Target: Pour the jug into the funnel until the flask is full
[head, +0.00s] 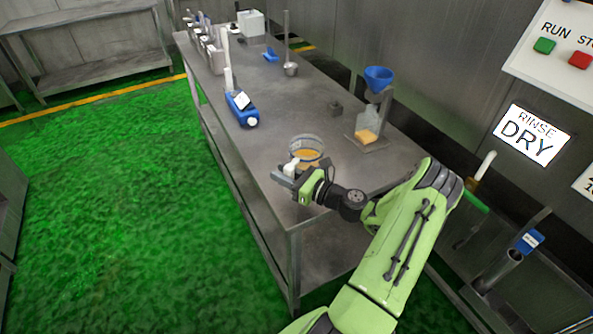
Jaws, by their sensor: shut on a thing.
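A clear jug (306,148) with orange liquid in it is at the near end of the steel table. My gripper (292,172) is at the jug's near side, shut on what looks like its pale handle. The jug looks about upright; I cannot tell whether its base touches the table. A blue funnel (379,76) is held on a stand to the right of and beyond the jug. A clear flask (368,124) stands below the funnel with some orange liquid at its bottom. The funnel's outlet is hard to make out.
The steel table (335,193) runs away to the upper left. A wall panel (555,50) with buttons is at right. Green floor (130,210) is open at left.

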